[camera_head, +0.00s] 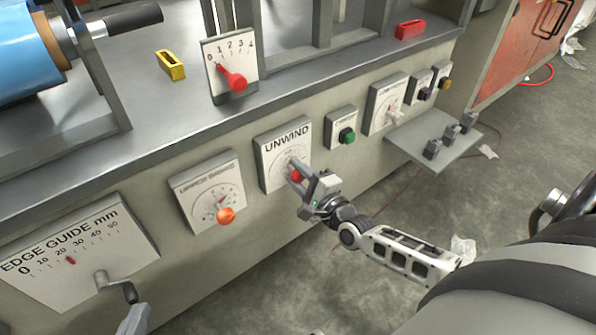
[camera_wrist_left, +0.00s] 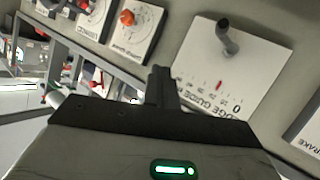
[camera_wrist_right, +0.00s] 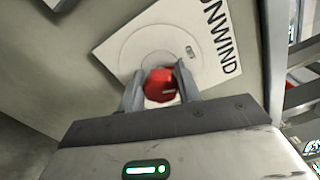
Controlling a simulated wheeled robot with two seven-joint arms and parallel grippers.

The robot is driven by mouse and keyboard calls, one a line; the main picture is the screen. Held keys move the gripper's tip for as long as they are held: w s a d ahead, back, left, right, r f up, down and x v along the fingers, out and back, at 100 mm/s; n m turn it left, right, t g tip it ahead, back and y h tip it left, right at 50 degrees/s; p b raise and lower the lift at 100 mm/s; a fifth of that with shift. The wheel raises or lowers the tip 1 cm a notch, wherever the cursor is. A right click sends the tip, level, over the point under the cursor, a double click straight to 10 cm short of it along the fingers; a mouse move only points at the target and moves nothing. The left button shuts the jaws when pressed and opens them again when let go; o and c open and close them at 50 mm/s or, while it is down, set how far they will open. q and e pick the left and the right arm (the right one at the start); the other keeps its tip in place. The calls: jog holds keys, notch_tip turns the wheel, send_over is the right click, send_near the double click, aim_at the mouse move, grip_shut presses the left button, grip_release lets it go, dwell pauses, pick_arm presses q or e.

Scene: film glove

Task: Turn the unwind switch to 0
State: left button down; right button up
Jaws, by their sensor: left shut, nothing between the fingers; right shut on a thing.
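The unwind switch is a red knob (camera_head: 296,175) on a white plate labelled UNWIND (camera_head: 270,150), on the machine's front panel. In the right wrist view the red knob (camera_wrist_right: 160,86) sits between the fingers of my right gripper (camera_wrist_right: 160,88), which is shut on it. The right gripper (camera_head: 298,174) partly covers the knob and dial in the head view. The knob's setting is hard to read. My left gripper (camera_wrist_left: 160,80) is shut and empty, below the edge guide plate (camera_wrist_left: 220,65); in the head view its arm shows only at the bottom edge.
Left of the unwind plate is a dial with an orange knob (camera_head: 226,215), then the edge guide plate with a crank (camera_head: 118,285). Right of it are a green button (camera_head: 347,135), another dial (camera_head: 388,105) and a small shelf (camera_head: 440,150). A red lever scale (camera_head: 231,80) stands above.

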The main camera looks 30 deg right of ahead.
pick_arm(q)
jog(key=shift+w+a+f+p, duration=0.1)
jog(key=shift+w+a+p, duration=0.1)
jog(key=shift+w+p, duration=0.25)
pick_arm(e)
jog(key=shift+f+n, duration=0.1)
jog(key=shift+n, duration=1.6)
pick_arm(q)
jog(key=shift+s+f, duration=0.1)
jog(key=shift+f, duration=0.05)
pick_arm(e)
jog(key=shift+n, duration=0.3)
jog(key=o, duration=1)
jog(key=shift+c, duration=0.2)
pick_arm(q)
jog(key=shift+s, duration=0.15)
pick_arm(e)
jog(key=shift+s, duration=0.3)
pick_arm(q)
jog(key=shift+a+f+g+y+p, duration=0.3)
jog(key=shift+f+g+p, duration=0.25)
jog(key=shift+p, duration=0.3)
jog(key=shift+a+f+g+y+p, duration=0.25)
jog(key=shift+f+g+p, duration=0.25)
jog(key=shift+p, duration=0.3)
pick_arm(e)
jog(key=s+d, duration=0.1)
jog(key=s, duration=1.4)
jog(key=shift+s, duration=0.2)
